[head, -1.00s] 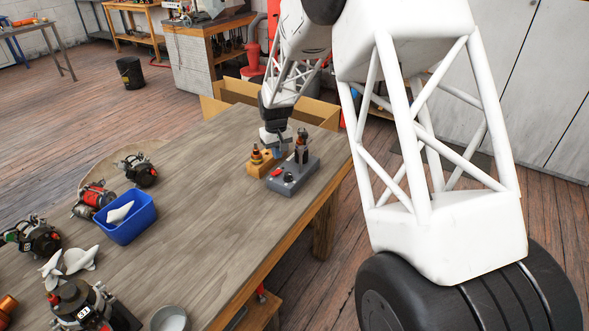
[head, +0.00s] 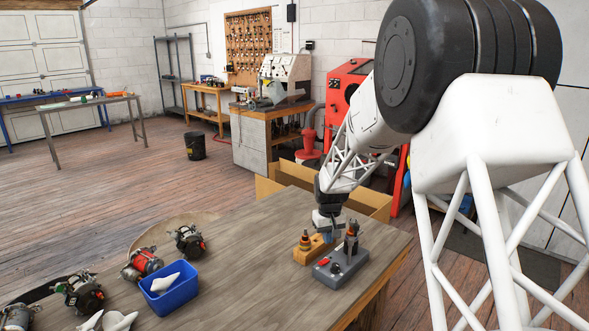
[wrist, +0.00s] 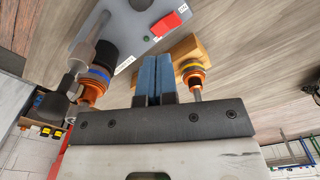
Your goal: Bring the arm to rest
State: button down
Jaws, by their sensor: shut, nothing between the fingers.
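My gripper (head: 328,238) hangs fingers-down over the far right corner of the wooden workbench (head: 235,255). Its blue fingers (wrist: 157,80) are pressed together in the wrist view, with nothing between them. The gripper is between or just above a wooden block (head: 308,250) with an orange-and-brass part on it and a grey box (head: 341,268) with a red switch. The wrist view shows the red switch (wrist: 166,25) and the wooden block (wrist: 187,50) close by. Whether the fingers touch either cannot be told.
A dark tool with an orange collar (wrist: 95,80) stands at the grey box. A blue bin (head: 169,292) holding a white piece and several alternators (head: 187,241) are on the bench's left. An open cardboard box (head: 291,177) is behind the bench. The bench middle is clear.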

jog(key=s+d+r+m+t, duration=0.1)
jog(key=s+d+r, duration=0.1)
jog(key=s+r, duration=0.8)
jog(key=s+d+r+m, duration=0.1)
jog(key=s+r, duration=0.6)
jog(key=s, duration=0.7)
jog(key=s+d+r+m+t, duration=0.1)
jog(key=s+d, duration=0.1)
jog(key=s, duration=2.3)
jog(key=shift+r+t, duration=0.2)
jog(key=shift+t, duration=0.1)
